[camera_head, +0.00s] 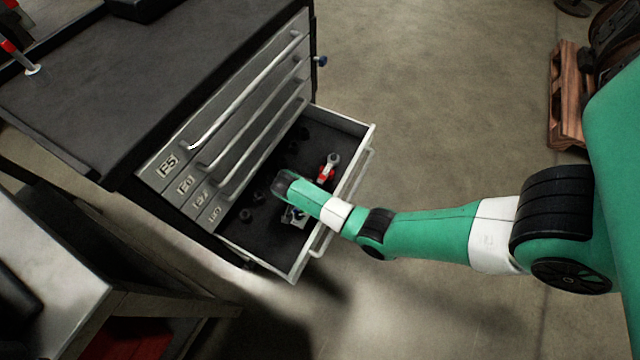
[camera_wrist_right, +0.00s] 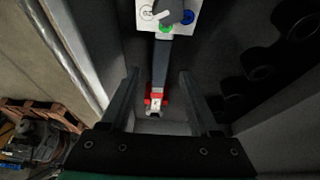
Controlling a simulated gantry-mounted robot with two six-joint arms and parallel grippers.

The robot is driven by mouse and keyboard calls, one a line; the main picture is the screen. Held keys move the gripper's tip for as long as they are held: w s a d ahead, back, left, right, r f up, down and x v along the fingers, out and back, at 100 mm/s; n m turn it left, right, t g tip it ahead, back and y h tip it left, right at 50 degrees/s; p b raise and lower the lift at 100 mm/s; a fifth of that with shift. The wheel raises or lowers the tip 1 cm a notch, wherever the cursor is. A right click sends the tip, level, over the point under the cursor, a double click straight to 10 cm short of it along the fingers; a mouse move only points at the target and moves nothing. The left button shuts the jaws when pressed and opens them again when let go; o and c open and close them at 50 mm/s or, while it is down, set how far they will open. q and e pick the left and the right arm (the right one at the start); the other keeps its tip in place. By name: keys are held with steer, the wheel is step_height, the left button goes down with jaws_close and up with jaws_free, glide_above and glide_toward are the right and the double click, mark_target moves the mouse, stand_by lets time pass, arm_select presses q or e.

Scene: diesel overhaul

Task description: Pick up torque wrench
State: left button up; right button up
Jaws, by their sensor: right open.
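The tool that looks like the torque wrench (camera_wrist_right: 160,62) lies in the open drawer, with a dark shaft, a red collar and a pale end. In the head view its red part (camera_head: 326,172) shows beside my right arm; the arm hides much of the rest. My right gripper (camera_wrist_right: 158,82) is open. In the right wrist view its two fingers stand on either side of the shaft, not closed on it. I cannot tell how far above the tool they are. My left gripper is not in view.
The open drawer (camera_head: 361,148) is at the bottom of a dark cabinet (camera_head: 110,75). Several dark sockets (camera_head: 246,215) lie in it. A white plate with coloured knobs (camera_wrist_right: 182,14) shows at the shaft's far end. Another red-handled tool (camera_head: 22,56) is on the cabinet top. A wooden pallet (camera_head: 564,100) stands right.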

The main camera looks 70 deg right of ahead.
steer(key=b+x, duration=0.3)
steer(key=x, duration=0.1)
steer(key=shift+f+b, duration=0.3)
steer(key=shift+f, duration=0.1)
steer(key=shift+r, duration=0.15)
jaws_close()
stand_by(0.8)
